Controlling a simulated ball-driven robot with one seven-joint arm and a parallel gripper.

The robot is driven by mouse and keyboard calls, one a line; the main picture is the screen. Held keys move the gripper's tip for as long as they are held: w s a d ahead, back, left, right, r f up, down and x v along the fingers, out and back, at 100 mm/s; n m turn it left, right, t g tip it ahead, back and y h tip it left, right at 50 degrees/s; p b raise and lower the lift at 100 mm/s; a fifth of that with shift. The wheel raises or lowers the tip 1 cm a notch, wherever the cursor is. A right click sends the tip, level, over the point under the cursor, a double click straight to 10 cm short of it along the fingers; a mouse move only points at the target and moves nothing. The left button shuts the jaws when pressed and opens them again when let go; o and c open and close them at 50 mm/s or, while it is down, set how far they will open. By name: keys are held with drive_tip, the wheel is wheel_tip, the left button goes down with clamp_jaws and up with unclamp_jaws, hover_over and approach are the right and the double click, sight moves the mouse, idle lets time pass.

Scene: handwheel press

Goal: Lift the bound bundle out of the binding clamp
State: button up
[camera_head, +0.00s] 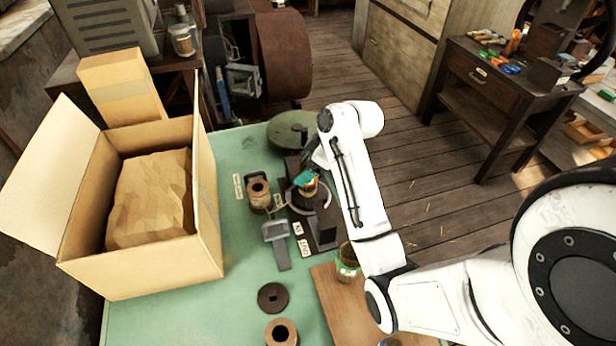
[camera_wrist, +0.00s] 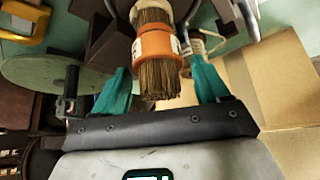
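The bound bundle (camera_wrist: 157,80) is a sheaf of brown bristles with an orange band around its middle. In the head view its orange part (camera_head: 311,188) shows at the dark binding clamp (camera_head: 325,229) with a pale curved piece, on the green table. My gripper (camera_wrist: 160,68) has teal fingers on either side of the bundle in the wrist view. They are apart, with a visible gap to the bristles. In the head view a teal finger (camera_head: 303,178) covers part of the bundle and clamp. How deep the bundle sits in the clamp is hidden.
A large open cardboard box (camera_head: 210,215) with brown paper stands left on the table. Next to the clamp are a copper-coloured spool (camera_head: 258,190) and a grey scoop-like tool (camera_head: 276,235). A jar (camera_head: 346,262) stands on a wooden board (camera_head: 335,300). A green disc (camera_head: 290,130) lies behind.

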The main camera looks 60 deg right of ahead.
drive_tip(key=c, duration=1.1)
drive_tip(key=shift+o, duration=0.2)
drive_tip(key=shift+r, duration=0.15)
